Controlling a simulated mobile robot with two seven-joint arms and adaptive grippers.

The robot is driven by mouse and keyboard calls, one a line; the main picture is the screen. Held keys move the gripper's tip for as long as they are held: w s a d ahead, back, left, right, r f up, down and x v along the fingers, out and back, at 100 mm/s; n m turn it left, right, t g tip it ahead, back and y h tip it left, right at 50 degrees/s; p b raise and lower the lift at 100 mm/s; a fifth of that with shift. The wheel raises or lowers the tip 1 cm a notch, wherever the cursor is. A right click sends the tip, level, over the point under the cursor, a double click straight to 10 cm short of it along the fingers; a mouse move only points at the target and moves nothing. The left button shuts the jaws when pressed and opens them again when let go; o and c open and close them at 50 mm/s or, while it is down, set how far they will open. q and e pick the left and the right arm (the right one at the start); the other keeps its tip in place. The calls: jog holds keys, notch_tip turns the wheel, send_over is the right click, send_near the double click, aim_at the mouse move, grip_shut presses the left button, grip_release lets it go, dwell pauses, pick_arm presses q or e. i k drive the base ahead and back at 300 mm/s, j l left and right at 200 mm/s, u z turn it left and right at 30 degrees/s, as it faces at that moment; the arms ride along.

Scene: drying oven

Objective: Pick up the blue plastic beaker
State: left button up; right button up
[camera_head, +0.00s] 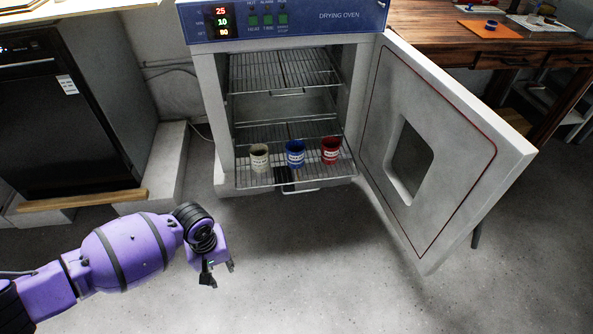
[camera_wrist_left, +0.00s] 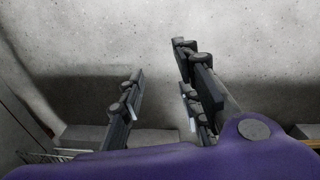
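The blue beaker (camera_head: 295,154) stands upright on the lower wire rack of the open drying oven, between a beige beaker (camera_head: 259,157) on its left and a red beaker (camera_head: 330,150) on its right. All three carry white labels. My left gripper (camera_head: 220,277) hangs in front of the oven, below and left of the rack, well apart from the beakers. Its fingers are spread and empty, as the left wrist view also shows (camera_wrist_left: 163,105). No beaker can be made out in the left wrist view. My right gripper is in neither view.
The oven door (camera_head: 440,140) stands wide open to the right. An empty upper rack (camera_head: 285,70) sits above the beakers. A black-fronted cabinet (camera_head: 60,130) stands at the left, and a wooden table (camera_head: 450,35) at the back right. The floor before the oven is clear.

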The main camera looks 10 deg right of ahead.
aim_at(295, 148)
jog(key=i+l+z, duration=0.25)
jog(key=i, duration=0.45)
jog(key=i+z, duration=0.25)
jog(key=i, duration=0.45)
